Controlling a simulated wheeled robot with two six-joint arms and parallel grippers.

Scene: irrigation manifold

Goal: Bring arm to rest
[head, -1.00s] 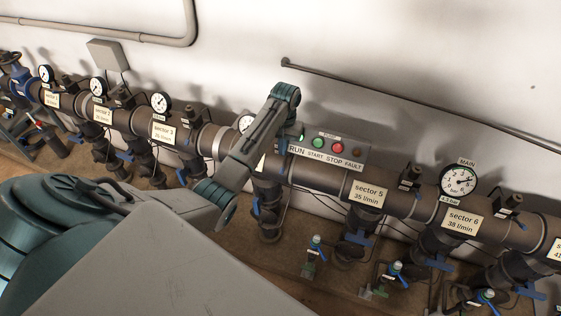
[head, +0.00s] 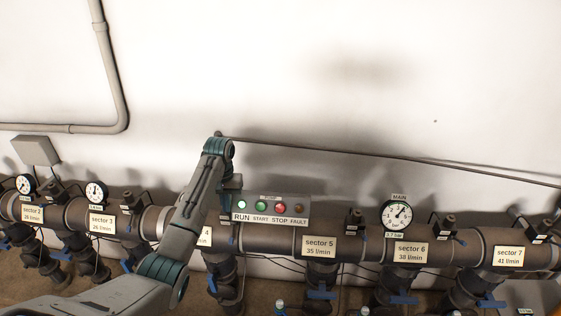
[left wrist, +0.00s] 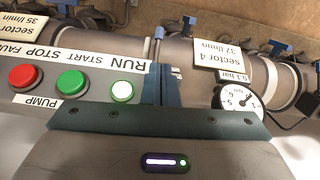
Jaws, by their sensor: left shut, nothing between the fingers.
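My left arm comes in from the lower left in the head view, bent up in front of the pipe. Its gripper (head: 231,184) is small and partly hidden behind the wrist, just left of the pump panel (head: 270,210). In the left wrist view the shut, empty fingers (left wrist: 167,84) stand between the panel (left wrist: 85,94) and the sector 4 gauge (left wrist: 238,98). Whether they touch anything cannot be told. The RUN lamp (left wrist: 122,91) glows green-white, beside the green START button (left wrist: 70,83) and red STOP button (left wrist: 22,77). My right gripper is not in view.
The manifold pipe (head: 275,240) runs across the picture with sector labels, gauges and blue-handled valves. The MAIN gauge (head: 397,215) stands right of the panel. A thin pipe (head: 350,152) runs along the wall above. The white wall above that is clear.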

